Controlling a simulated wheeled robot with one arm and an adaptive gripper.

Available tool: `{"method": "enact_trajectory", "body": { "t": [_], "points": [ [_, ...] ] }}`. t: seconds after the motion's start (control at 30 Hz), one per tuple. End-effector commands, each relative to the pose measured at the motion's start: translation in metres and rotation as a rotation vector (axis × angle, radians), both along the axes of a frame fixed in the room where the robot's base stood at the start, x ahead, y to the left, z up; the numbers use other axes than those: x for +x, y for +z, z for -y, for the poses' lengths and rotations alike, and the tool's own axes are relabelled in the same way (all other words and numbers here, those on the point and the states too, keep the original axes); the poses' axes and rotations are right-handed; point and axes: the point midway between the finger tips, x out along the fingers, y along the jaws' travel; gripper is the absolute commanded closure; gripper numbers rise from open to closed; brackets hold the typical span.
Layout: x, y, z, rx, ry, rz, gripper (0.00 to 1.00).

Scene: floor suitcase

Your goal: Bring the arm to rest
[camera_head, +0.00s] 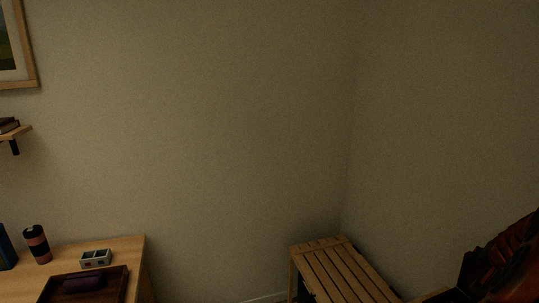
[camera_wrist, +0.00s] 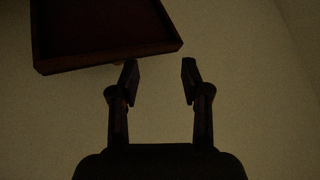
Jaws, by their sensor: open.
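My gripper (camera_wrist: 160,82) shows in the wrist view with its two fingers apart and nothing between them. Beyond the fingertips, at the upper left of that view, is the underside or face of a dark reddish tray-like thing with a raised rim (camera_wrist: 110,60). I cannot tell how far it is from the left fingertip. My gripper does not show clearly in the head view.
In the head view a wooden table (camera_head: 125,250) at lower left bears a dark tray (camera_head: 60,297), a tumbler (camera_head: 38,245) and a small box (camera_head: 96,258). A slatted wooden rack (camera_head: 335,268) stands in the corner. Dark reddish things (camera_head: 505,262) fill the lower right.

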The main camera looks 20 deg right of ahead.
Motion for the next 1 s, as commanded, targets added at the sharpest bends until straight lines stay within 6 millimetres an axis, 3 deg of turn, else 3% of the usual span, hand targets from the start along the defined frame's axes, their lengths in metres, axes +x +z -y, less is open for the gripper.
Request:
{"method": "enact_trajectory", "body": {
  "t": [0.03, 0.2, 0.33, 0.5, 0.77, 1.0],
  "points": [
    [0.025, 0.003, -0.02, 0.012, 0.06, -0.005, 0.53],
    [0.093, 0.006, -0.101, 0.081, 0.261, -0.035, 0.53],
    [0.129, 0.004, -0.17, 0.14, 0.411, -0.074, 0.53],
    [0.154, 0.003, -0.258, 0.204, 0.592, -0.144, 0.53],
    [0.148, -0.002, -0.384, 0.29, 0.839, -0.291, 0.53],
    [0.106, -0.007, -0.473, 0.338, 1.029, -0.46, 0.53]
  ]
}}
